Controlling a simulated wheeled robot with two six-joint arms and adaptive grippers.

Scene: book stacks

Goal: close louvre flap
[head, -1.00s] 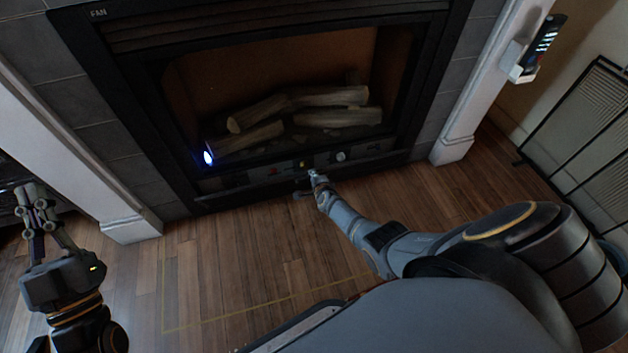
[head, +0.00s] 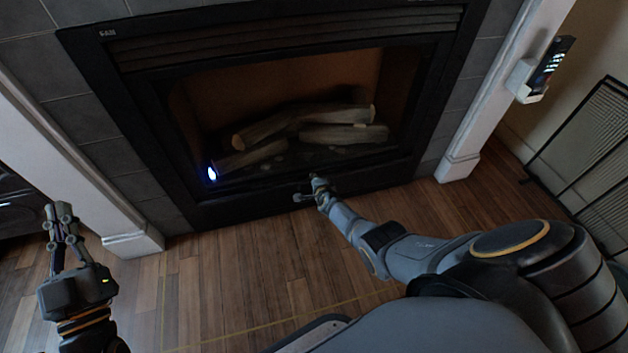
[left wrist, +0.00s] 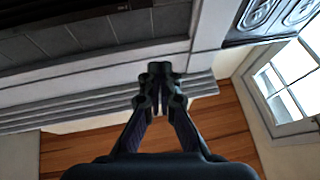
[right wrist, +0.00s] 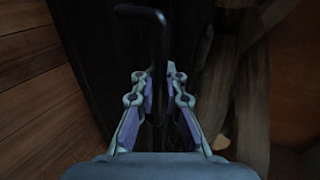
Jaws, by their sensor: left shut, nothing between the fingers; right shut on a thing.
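The louvre flap (head: 250,205) is the dark strip along the bottom of the black fireplace. It stands up against the front and looks closed or nearly so; a small gap cannot be ruled out. My right gripper (head: 318,182) is at the middle of this strip. In the right wrist view its fingers (right wrist: 156,80) are shut on a thin black bent handle (right wrist: 155,22), which sticks out past the fingertips. My left gripper (head: 60,212) is shut and empty, raised at the left, away from the flap; it also shows in the left wrist view (left wrist: 160,78).
The firebox holds several logs (head: 300,125) and a small blue-white light (head: 212,174). A remote (head: 553,62) sits in a holder on the white right surround. A black mesh screen (head: 590,150) stands at the right. The wooden floor (head: 240,280) before the fireplace is clear.

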